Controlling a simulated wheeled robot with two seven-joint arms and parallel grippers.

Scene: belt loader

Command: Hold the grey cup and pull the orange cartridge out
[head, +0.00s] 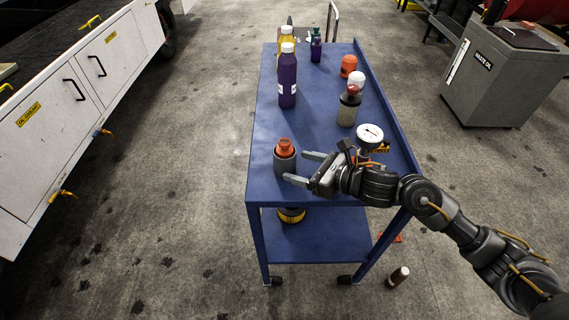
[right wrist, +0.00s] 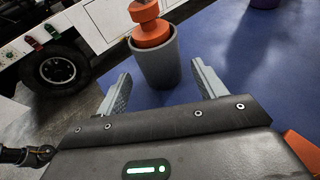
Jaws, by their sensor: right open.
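The grey cup (head: 285,163) stands upright near the front left corner of the blue cart's top. The orange cartridge (head: 285,146) sits in the cup with its upper part above the rim. My right gripper (head: 296,167) is open just to the right of the cup, its fingers pointing at it. In the right wrist view, the cup (right wrist: 156,62) is beyond and between the two open fingertips, and the cartridge (right wrist: 150,27) rises out of it. The cartridge's lower part is hidden inside the cup. My left gripper is not in view.
The blue cart (head: 270,120) also bears purple bottles (head: 287,80), a dark-bodied bottle (head: 348,108), a white-capped item (head: 356,79) and a round gauge (head: 369,134) close to my right arm. A white cabinet (head: 85,90) stands left; a waste oil bin (head: 506,75) stands right.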

